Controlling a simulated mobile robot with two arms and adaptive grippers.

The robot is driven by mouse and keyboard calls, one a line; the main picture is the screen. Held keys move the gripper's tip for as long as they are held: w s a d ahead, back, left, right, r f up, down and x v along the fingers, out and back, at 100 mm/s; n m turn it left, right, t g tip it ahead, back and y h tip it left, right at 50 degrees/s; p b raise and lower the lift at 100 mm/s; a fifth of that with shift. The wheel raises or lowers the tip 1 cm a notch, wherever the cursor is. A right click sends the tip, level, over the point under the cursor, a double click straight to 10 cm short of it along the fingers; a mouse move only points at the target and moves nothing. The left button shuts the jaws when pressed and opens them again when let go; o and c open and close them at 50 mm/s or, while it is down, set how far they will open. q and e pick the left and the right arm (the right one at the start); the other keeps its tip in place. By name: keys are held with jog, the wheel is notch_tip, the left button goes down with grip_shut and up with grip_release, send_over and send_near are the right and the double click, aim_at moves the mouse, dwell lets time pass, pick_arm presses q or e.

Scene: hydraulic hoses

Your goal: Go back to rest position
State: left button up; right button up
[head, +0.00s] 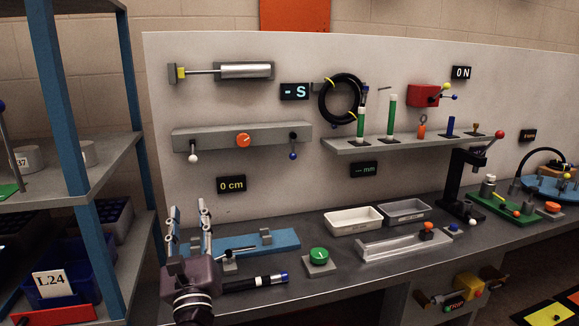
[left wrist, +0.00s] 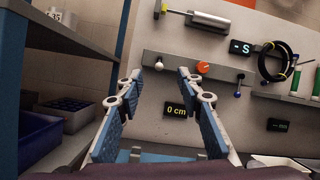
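My left gripper (head: 188,222) is at the lower left in the head view, pointing up in front of the left end of the bench. Its two fingers are spread apart with nothing between them. The left wrist view also shows the left gripper (left wrist: 156,88) open, with the wall panel (left wrist: 140,115) behind the gap. My right gripper is in neither view. A black hose piece (head: 253,283) with white bands and a blue end lies on the bench just right of the left gripper. A coiled black hose (head: 341,98) hangs on the panel; it also shows in the left wrist view (left wrist: 274,62).
A blue-posted shelf (head: 72,100) with bins stands close on the left. The bench (head: 330,284) carries a blue fixture (head: 268,243), a green knob (head: 319,254), a white tray (head: 352,222), a grey tray (head: 403,213) and a black press (head: 456,182). A grey wall rail (head: 215,138) has an orange knob.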

pick_arm(q)
jog(key=s+a+f+n+g, duration=0.25)
jog(key=s+f+n, duration=0.2)
jog(key=f, duration=0.45)
jog(key=s+a+f+n+g+h, duration=0.1)
jog(key=s+f+n+g, duration=0.25)
jog(key=f+n, duration=0.4)
jog(key=s+a+f+n+g, duration=0.2)
jog(key=s+f+n+g, duration=0.15)
jog(key=f, duration=0.65)
jog(key=s+d+f+n+g+h, duration=0.35)
jog(key=s+f+n, duration=0.3)
jog(key=s, duration=0.65)
jog(key=s+d+f+n+g+h, duration=0.2)
jog(key=s+f+n+g, duration=0.5)
jog(key=s, duration=0.5)
notch_tip(320, 180, down, 27)
jog(key=s+m, duration=0.1)
jog(key=s, duration=0.1)
jog(key=s+a+f, duration=0.2)
jog(key=s+f, duration=1.3)
jog(key=s, duration=0.2)
jog(key=shift+s+a+f+m+g, duration=0.15)
jog(key=shift+a+m+g, duration=0.15)
jog(key=shift+a+g, duration=0.1)
